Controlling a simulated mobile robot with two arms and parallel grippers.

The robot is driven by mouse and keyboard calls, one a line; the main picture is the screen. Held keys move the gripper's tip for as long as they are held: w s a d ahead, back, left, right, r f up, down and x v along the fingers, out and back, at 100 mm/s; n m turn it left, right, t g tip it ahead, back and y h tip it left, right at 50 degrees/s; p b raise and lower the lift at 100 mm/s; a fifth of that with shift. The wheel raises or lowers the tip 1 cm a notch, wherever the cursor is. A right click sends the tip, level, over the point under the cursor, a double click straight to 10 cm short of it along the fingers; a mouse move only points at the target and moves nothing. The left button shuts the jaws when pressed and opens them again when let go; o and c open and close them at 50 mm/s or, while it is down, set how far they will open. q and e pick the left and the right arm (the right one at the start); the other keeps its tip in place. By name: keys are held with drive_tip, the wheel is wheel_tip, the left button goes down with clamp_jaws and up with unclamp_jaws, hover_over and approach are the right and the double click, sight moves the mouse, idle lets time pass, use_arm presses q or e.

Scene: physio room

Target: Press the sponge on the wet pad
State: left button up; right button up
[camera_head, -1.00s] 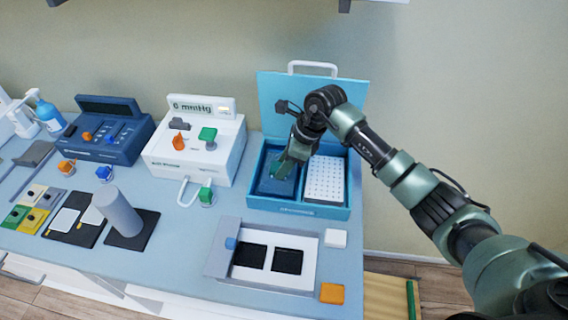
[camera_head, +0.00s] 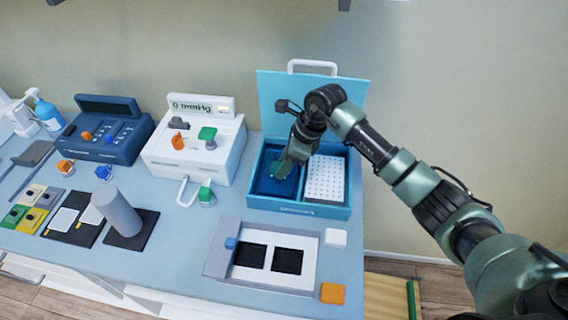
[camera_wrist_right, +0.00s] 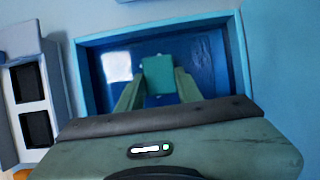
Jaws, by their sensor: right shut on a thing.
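The open light-blue case (camera_head: 258,202) stands at the right of the counter. Its left compartment has a dark blue surface, which I take to be the wet pad (camera_head: 266,187); it fills the background of the right wrist view (camera_wrist_right: 205,62). My right gripper (camera_head: 281,170) reaches down into this compartment. In the right wrist view its fingers (camera_wrist_right: 158,88) are shut on a teal-green block, the sponge (camera_wrist_right: 158,73), over the blue surface. I cannot tell whether the sponge touches it. My left gripper is not in view.
The case's right compartment holds a white dotted panel (camera_head: 326,178). In front lies a tray (camera_head: 222,252) with two black squares, near a white block (camera_head: 335,238) and an orange block (camera_head: 332,293). A white gauge device (camera_head: 195,150) stands left of the case.

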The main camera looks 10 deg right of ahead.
drive_tip(key=shift+s+f, duration=0.1)
idle(0.4)
drive_tip(key=shift+r+p, duration=1.85)
drive_tip(key=shift+r, duration=1.75)
